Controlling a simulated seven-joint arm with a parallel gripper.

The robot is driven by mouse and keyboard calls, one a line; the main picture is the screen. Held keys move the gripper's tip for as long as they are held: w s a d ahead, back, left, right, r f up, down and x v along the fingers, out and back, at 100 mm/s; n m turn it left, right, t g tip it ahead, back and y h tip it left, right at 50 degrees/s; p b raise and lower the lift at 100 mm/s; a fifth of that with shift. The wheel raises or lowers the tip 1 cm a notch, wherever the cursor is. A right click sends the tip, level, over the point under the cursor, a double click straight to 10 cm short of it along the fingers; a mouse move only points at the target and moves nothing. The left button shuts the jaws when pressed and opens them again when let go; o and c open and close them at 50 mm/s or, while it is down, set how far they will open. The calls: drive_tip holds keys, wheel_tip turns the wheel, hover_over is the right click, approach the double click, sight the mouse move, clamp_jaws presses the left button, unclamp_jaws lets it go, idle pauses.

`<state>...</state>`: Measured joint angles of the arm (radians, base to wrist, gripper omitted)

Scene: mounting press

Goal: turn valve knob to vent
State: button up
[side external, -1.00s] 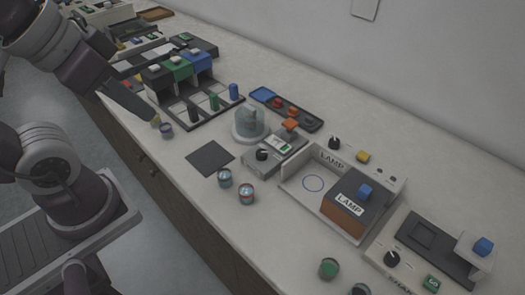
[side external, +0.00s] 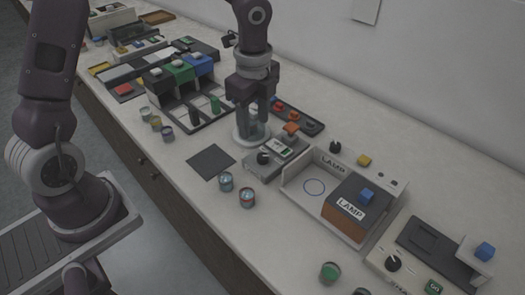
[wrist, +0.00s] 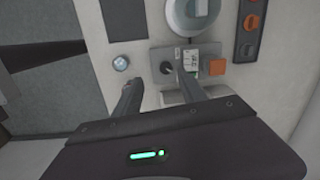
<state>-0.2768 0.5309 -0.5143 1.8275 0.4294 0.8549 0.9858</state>
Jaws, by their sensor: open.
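My gripper (side external: 257,110) points down above the chamber area and partly covers the chamber in the side view. In the wrist view my gripper (wrist: 156,76) is open and empty, its fingers to either side of the knob in the picture. The knob's marking is too small to read.
A dark mat (side external: 210,161) and two cups (side external: 226,181) lie in front of the unit. A dark tray (side external: 311,122) with orange pieces is behind it. The LAMP station (side external: 345,206) stands to the right. Racks and several cups stand left.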

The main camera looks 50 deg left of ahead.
sight(262, 156)
drive_tip(key=shift+m+h, duration=0.3)
drive_tip(key=shift+m, duration=0.5)
drive_tip(key=f, duration=0.1)
drive_tip(key=w+f, duration=0.1)
drive_tip(key=f, duration=0.1)
drive_tip(key=shift+w+d+f, duration=0.3)
drive_tip(key=shift+w+d, duration=0.1)
wheel_tip(262, 156, down, 7)
drive_tip(key=shift+f, duration=0.1)
clamp_jaws()
